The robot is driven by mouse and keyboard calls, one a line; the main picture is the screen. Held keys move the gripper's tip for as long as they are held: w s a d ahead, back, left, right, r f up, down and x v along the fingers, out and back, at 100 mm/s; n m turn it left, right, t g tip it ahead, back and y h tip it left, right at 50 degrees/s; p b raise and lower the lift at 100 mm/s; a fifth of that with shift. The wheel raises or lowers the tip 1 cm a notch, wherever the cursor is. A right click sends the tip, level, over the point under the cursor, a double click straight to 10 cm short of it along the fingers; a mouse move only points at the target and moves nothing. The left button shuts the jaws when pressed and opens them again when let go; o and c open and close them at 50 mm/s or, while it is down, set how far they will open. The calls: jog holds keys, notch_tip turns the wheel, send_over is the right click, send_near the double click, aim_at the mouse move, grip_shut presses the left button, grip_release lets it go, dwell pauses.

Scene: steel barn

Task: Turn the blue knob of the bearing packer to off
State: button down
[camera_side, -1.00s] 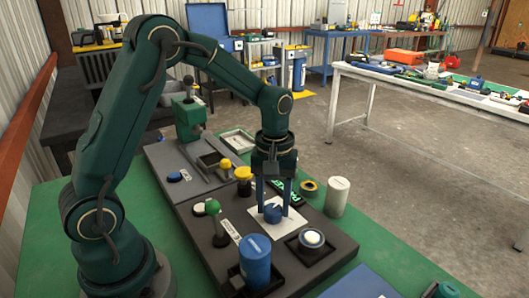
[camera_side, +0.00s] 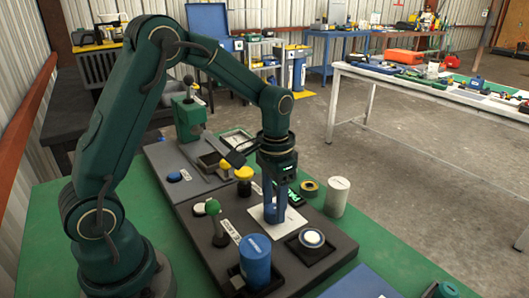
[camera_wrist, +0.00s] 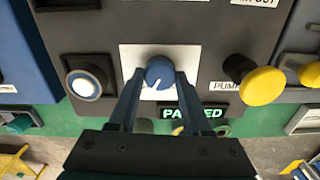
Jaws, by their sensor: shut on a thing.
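The blue knob (camera_wrist: 159,70) sits on a white square plate (camera_wrist: 129,58) on the dark panel of the bearing packer. Its white pointer line points down and slightly left in the wrist view. My gripper (camera_wrist: 159,75) is shut on the knob, one finger on each side. In the side view my gripper (camera_side: 271,217) points straight down over the white plate (camera_side: 288,225), and its fingers mostly hide the knob. A lit green sign (camera_wrist: 190,113) beside the plate is partly covered by a finger.
A yellow knob (camera_wrist: 260,84) stands near the pump label, and a white round button (camera_wrist: 84,85) is on the knob's other side.

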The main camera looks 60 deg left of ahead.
aim_at(274, 208)
jog(key=shift+m, duration=0.6)
jog(key=shift+c, duration=1.7)
grip_release()
jog(key=shift+r, duration=0.15)
jog(key=shift+r, duration=2.45)
